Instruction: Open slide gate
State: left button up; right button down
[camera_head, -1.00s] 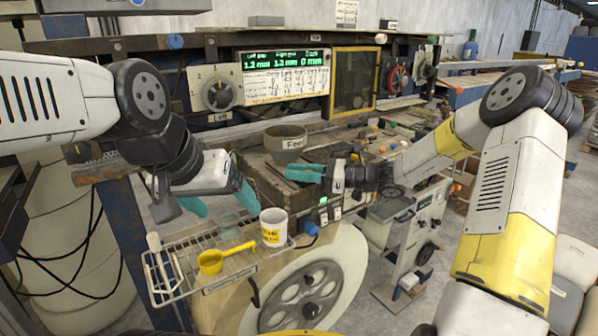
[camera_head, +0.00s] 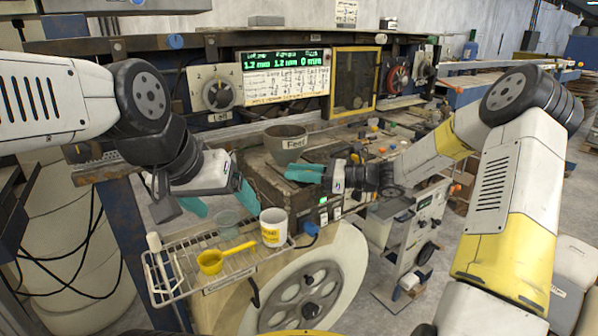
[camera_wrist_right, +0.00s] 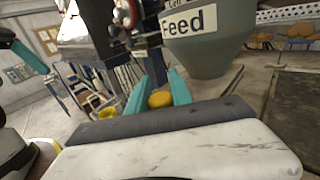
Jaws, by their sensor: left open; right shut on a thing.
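My right gripper (camera_head: 304,173) has teal fingers just below and in front of the grey Feed hopper (camera_head: 285,145). In the right wrist view its fingers (camera_wrist_right: 158,92) are shut on a round yellow knob (camera_wrist_right: 160,99), which sits between them. The hopper (camera_wrist_right: 207,50) stands close behind, to the right. I take the knob to be the slide gate's handle; the gate plate itself cannot be made out. My left gripper (camera_head: 222,202) is open and empty, its teal fingers above the wire rack, left of the white mug (camera_head: 273,237).
A large handwheel (camera_head: 305,292) is below. A panel with a dial (camera_head: 216,93) and a display (camera_head: 284,62) stands behind the hopper.

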jog(key=s+d, duration=0.1)
jog(key=s, duration=0.1)
jog(key=s+d, duration=0.1)
jog(key=d, duration=0.1)
jog(key=shift+s, duration=0.4)
jog(key=c, duration=1.2)
grip_release()
jog(key=shift+a, duration=0.1)
jog(key=d, duration=0.5)
jog(key=s+d, duration=0.1)
jog(key=d, duration=0.1)
jog(key=shift+s+d, duration=0.1)
jog(key=shift+d, duration=0.3)
